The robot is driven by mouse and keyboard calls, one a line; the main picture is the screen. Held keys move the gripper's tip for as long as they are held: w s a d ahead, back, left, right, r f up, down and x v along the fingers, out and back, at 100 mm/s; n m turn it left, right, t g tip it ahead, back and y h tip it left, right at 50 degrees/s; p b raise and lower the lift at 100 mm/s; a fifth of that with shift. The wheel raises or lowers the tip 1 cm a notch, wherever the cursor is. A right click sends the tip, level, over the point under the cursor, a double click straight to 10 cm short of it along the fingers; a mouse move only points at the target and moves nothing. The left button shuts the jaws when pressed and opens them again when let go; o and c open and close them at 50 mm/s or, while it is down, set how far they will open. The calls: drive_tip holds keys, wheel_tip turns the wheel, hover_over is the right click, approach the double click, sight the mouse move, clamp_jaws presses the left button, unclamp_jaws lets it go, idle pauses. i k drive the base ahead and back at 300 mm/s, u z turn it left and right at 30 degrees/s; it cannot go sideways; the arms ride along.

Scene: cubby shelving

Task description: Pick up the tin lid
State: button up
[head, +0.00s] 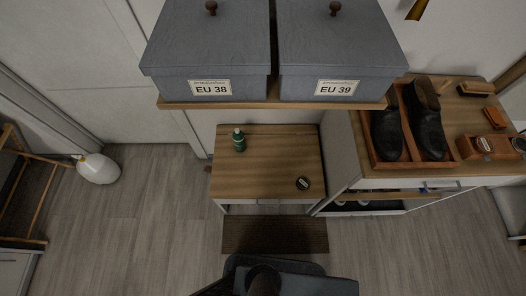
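A small dark round tin or lid (303,183) with a pale mark on it lies on the low wooden table (255,170), near its front right corner. It is too small to tell whether it is the lid alone or a whole tin. Another dark roundish item (519,143) is at the right picture edge on the side cabinet; I cannot tell what it is. Dark parts of my own body show at the bottom middle, in front of the table. My gripper's fingers do not show.
A green bottle (239,140) stands at the table's back left. Two grey boxes (206,60) sit on a shelf (270,102) above the table's back. Black shoes (428,120) stand in a wooden tray (408,165) on the right cabinet. A dark mat (274,236) lies before the table.

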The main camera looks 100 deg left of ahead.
sight(302, 183)
drive_tip(key=k, duration=0.65)
drive_tip(key=u, duration=2.4)
drive_tip(key=i, duration=0.5)
